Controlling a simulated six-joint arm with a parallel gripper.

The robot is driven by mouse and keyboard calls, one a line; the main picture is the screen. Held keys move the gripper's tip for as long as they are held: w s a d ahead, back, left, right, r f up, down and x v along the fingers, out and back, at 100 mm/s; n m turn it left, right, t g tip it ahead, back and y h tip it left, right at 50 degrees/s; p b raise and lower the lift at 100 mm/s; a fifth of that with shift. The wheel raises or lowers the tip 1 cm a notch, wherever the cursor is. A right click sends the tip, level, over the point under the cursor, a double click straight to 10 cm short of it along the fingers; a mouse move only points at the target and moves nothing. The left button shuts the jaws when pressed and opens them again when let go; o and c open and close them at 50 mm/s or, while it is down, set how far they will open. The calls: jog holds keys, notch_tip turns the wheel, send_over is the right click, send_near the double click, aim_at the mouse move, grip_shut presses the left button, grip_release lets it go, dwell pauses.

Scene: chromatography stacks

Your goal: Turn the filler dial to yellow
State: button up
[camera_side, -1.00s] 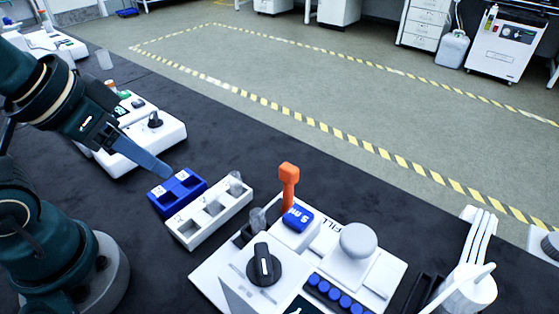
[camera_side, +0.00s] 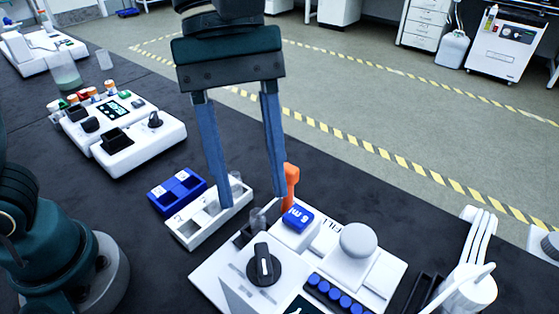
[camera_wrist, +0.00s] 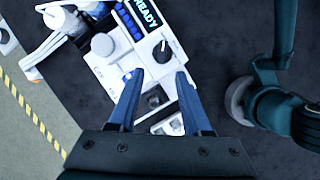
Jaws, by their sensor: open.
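The filler (camera_side: 225,268) is a white station with "FILL" lettering, at the lower middle of the side view. Its dial (camera_side: 264,265) is a round black knob with a pale pointer line on its raised grip. The dial also shows in the wrist view (camera_wrist: 163,51), just beyond my fingertips. No yellow mark can be made out around it. My gripper (camera_side: 252,200) is open and empty, pointing down, its blue fingers apart over the white rack and the filler's back edge. In the wrist view my gripper (camera_wrist: 159,74) straddles the filler's near end, not touching the dial.
An orange upright handle (camera_side: 290,180) and a blue-topped block (camera_side: 298,217) stand close to my right finger. A white rack (camera_side: 188,233) and a blue rack (camera_side: 160,200) lie left of the filler. A white holder with upright pieces (camera_side: 468,285) stands right. Dark table is free between the stations.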

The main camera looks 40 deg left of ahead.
aim_at(262, 252)
jog(key=shift+s+d+f+g, duration=0.2)
jog(key=shift+d+f, duration=0.15)
jog(key=shift+f, duration=0.15)
jog(key=shift+s+d+f+g, duration=0.2)
jog(key=shift+d+f, duration=0.1)
jog(key=shift+f, duration=0.2)
jog(key=shift+x, duration=2.25)
grip_shut()
